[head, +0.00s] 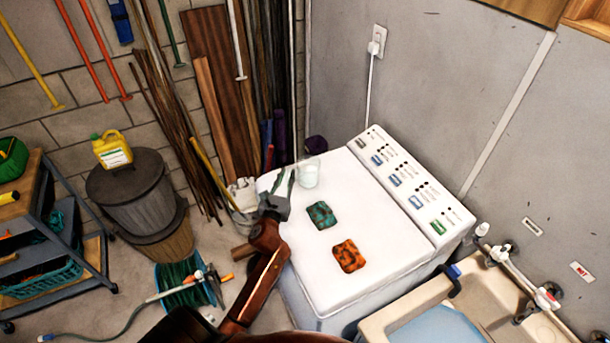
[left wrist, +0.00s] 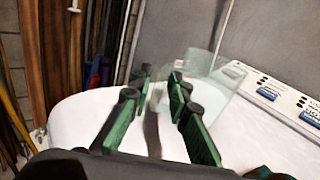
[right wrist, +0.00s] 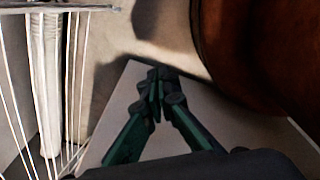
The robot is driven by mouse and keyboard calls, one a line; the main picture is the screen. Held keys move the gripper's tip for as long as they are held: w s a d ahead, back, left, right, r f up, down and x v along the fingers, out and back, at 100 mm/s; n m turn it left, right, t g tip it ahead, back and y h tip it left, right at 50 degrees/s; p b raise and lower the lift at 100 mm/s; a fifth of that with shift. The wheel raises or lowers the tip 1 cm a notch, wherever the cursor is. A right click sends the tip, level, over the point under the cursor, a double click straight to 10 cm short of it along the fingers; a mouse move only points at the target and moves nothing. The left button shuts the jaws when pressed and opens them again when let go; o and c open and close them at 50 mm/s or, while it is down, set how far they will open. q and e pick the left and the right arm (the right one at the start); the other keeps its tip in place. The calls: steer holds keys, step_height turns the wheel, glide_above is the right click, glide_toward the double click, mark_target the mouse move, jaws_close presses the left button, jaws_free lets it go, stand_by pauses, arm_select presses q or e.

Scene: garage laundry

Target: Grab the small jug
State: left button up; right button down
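The small jug (head: 309,173) is clear glass and stands upright at the back left of the white washing machine's top. It also shows in the left wrist view (left wrist: 218,88), just beyond and right of my left fingers. My left gripper (head: 286,184) is beside the jug's left side. In the left wrist view (left wrist: 158,84) its green-padded fingers are apart. A thin greyish strip shows between them, perhaps the jug's handle; I cannot tell whether they touch it. My right gripper (right wrist: 160,82) is low, away from the jug, with its fingertips together and nothing visible between them.
A green patterned packet (head: 321,215) and an orange one (head: 348,256) lie on the washing machine (head: 392,235). A sink (head: 405,312) is at the lower right. Bins (head: 137,187), a cart (head: 58,225) and leaning boards (head: 215,80) stand left. The machine's top is otherwise mostly clear.

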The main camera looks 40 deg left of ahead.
arm_select(q)
steer(key=shift+c, duration=0.2)
jaws_close()
steer(key=shift+r, duration=0.15)
stand_by(0.3)
